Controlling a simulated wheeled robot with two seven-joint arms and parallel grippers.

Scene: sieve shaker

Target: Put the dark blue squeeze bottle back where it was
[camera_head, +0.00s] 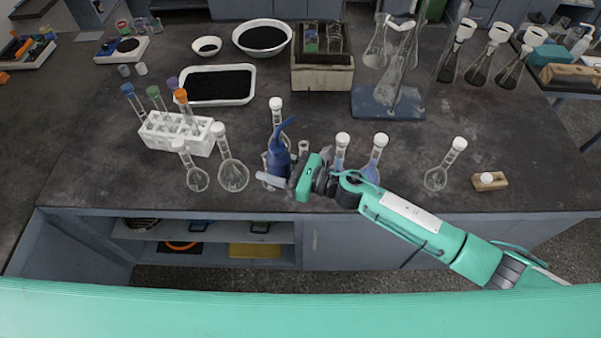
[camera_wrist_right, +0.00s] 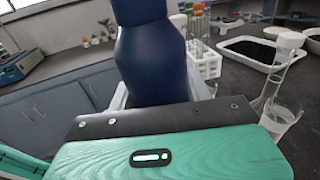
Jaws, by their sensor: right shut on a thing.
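The dark blue squeeze bottle (camera_head: 279,158) stands upright near the front edge of the bench, its bent nozzle pointing up and to the right. It fills the upper middle of the right wrist view (camera_wrist_right: 152,60). My right gripper (camera_head: 277,175) reaches in from the right and is shut on the bottle's body. Whether the bottle's base touches the bench is hidden by the gripper. My left gripper is not in view.
Flasks with white stoppers stand close around the bottle, including a round flask (camera_head: 233,176) to its left and a flask (camera_head: 373,168) behind my right arm. A white tube rack (camera_head: 200,145) stands further left. A wooden block (camera_head: 489,181) lies right.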

